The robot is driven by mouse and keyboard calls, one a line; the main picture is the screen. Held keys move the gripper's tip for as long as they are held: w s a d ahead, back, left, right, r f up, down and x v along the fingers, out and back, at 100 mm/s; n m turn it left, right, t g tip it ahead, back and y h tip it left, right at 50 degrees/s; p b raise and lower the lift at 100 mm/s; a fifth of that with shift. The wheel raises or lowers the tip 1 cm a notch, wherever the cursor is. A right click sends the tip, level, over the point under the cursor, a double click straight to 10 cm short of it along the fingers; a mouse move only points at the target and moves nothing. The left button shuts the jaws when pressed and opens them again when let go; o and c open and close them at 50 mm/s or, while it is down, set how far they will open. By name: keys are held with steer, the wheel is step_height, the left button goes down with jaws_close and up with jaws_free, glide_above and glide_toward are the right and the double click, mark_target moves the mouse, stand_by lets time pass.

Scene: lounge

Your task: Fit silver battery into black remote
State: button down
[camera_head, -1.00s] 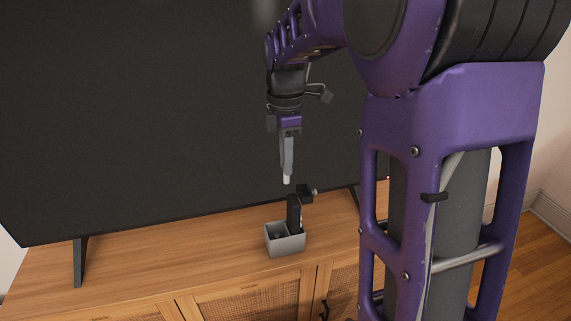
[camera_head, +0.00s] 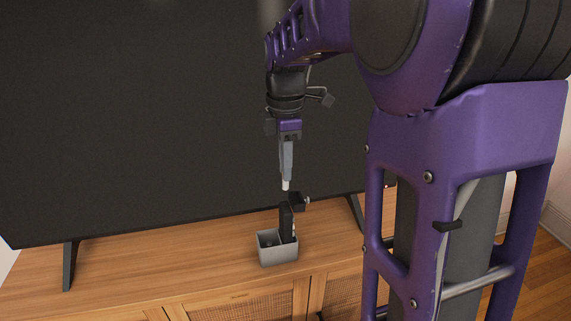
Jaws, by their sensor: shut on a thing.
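My gripper (camera_head: 286,178) points straight down above the wooden cabinet. It is shut on the silver battery (camera_head: 286,185), whose pale lower end shows below the fingertips. The black remote (camera_head: 286,222) stands upright in the right part of a grey two-part box (camera_head: 279,255). The battery's end is above the remote's top and apart from it. A small black piece (camera_head: 300,201) shows at the top right of the remote; I cannot tell whether it is the remote's cover or a separate thing. The opening for the battery is too small to make out.
The box stands on a wooden cabinet (camera_head: 150,275) with woven doors. A large dark television (camera_head: 140,120) fills the back, its stand leg (camera_head: 68,267) at the left.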

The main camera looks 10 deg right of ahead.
mark_target(286, 189)
steer(key=shift+f+b, duration=1.9)
steer(key=shift+f, duration=0.4)
steer(key=shift+f+b, duration=0.75)
steer(key=shift+f, duration=1.2)
steer(key=c, duration=0.8)
jaws_free()
steer(key=shift+o, duration=0.2)
steer(key=shift+r, duration=0.1)
steer(key=shift+r+p, duration=2.65)
steer(key=shift+r, duration=0.35)
